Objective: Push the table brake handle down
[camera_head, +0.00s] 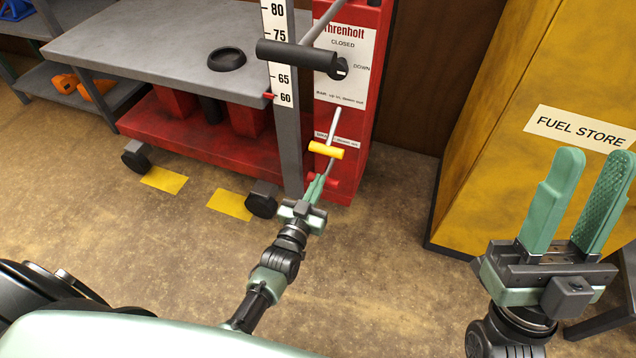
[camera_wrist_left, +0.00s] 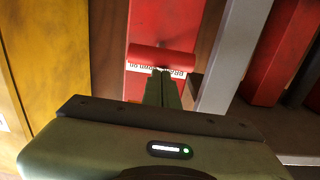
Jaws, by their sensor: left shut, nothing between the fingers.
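A red bar handle (camera_wrist_left: 162,57) spans the red panel in the left wrist view, just beyond my left fingertips. It looks like the table brake handle; its label is too small to read surely. In the head view, the red handle (camera_head: 329,182) is partly hidden behind my left fingers. My left gripper (camera_head: 319,178) is shut and empty, low before the red column; its tips also show in the left wrist view (camera_wrist_left: 162,73). They overlap the bar's lower edge; I cannot tell whether they touch. My right gripper (camera_head: 594,158) is open and empty at the right.
A yellow grip (camera_head: 326,150) on a thin metal rod stands just above my left gripper. A black bar (camera_head: 296,54) sticks out higher up. The grey lift table (camera_head: 140,45) is left, the yellow fuel cabinet (camera_head: 500,130) right. Floor (camera_head: 385,240) between is clear.

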